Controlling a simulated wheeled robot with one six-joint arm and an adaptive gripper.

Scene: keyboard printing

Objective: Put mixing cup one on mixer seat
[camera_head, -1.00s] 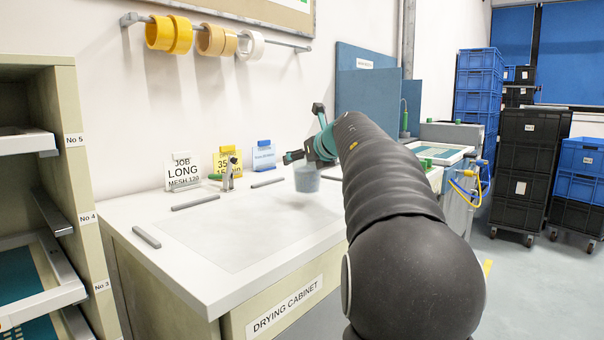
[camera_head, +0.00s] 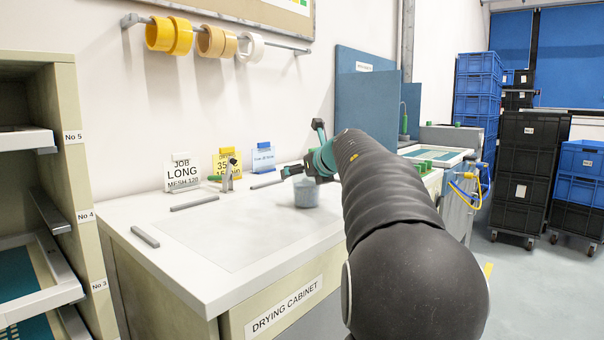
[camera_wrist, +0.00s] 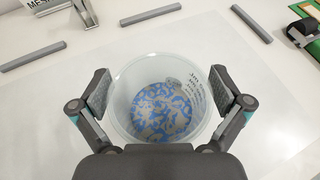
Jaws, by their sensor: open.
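A translucent mixing cup (camera_head: 306,196) with blue and grey flecks at its bottom is on or just over the white top of the drying cabinet, upright. Whether its base touches is hard to tell. In the wrist view the cup (camera_wrist: 158,112) is seen from above, with small print on its inner wall. My gripper (camera_wrist: 160,90) is open, one finger on each side of the cup, close to the wall. In the head view my gripper (camera_head: 308,170) is at the cup's rim, partly hidden by my arm. I cannot make out a mixer seat.
The white drying cabinet top (camera_head: 190,272) has grey bars (camera_head: 195,203) and a small clamp-like stand (camera_head: 230,170). Cards stand along the wall, including a job card (camera_head: 182,172). A shelf rack (camera_head: 68,110) is at left. The cabinet top's front left is clear.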

